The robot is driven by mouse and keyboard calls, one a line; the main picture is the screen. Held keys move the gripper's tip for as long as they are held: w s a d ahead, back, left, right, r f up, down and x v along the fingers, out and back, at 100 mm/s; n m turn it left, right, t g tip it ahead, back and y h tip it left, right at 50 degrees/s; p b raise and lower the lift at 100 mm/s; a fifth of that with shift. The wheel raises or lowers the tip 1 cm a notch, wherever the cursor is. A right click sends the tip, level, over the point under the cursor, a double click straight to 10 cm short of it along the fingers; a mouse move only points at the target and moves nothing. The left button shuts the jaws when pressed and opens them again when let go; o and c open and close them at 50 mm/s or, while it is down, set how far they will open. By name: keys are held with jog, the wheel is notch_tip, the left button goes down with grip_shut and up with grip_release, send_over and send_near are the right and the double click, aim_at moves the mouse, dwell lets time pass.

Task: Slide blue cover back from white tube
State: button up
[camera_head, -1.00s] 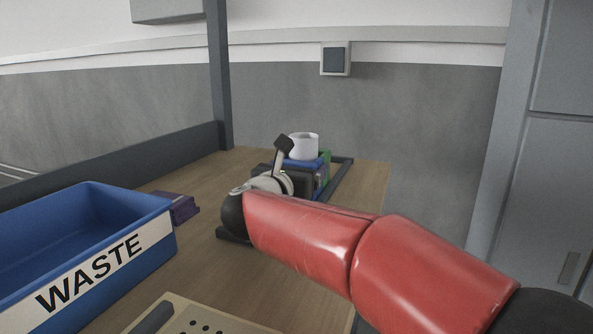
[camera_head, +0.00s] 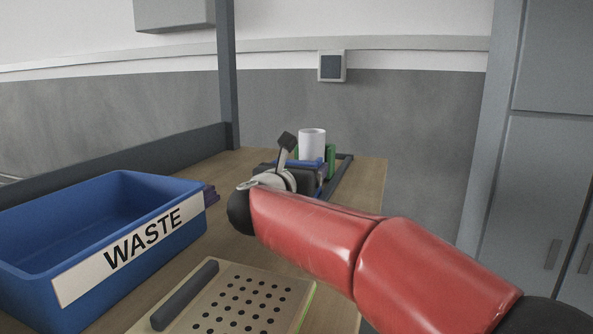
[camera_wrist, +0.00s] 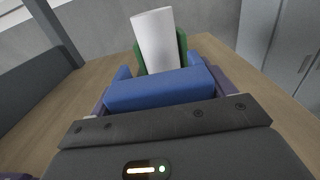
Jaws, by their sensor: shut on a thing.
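The white tube (camera_head: 312,142) stands upright beyond my gripper, and more of its side shows in the wrist view (camera_wrist: 154,41). The blue cover (camera_wrist: 162,89) lies just on the near side of the tube, between my purple-grey fingers. A green holder (camera_wrist: 182,48) stands behind and beside the tube, and it shows at its right in the head view (camera_head: 331,158). My gripper (camera_head: 312,172) is shut on the blue cover. Its dark body fills the lower part of the wrist view, and the arm hides much of the cover in the head view.
A blue WASTE bin (camera_head: 60,243) stands on the wooden table at left. A perforated board with a dark handle (camera_head: 243,308) lies at the front. A dark frame (camera_head: 341,178) lies around the tube's place.

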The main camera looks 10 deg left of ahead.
jog(key=o, duration=1)
notch_tip(320, 180, up, 20)
jog(key=p, duration=0.4)
jog(key=shift+p, duration=0.3)
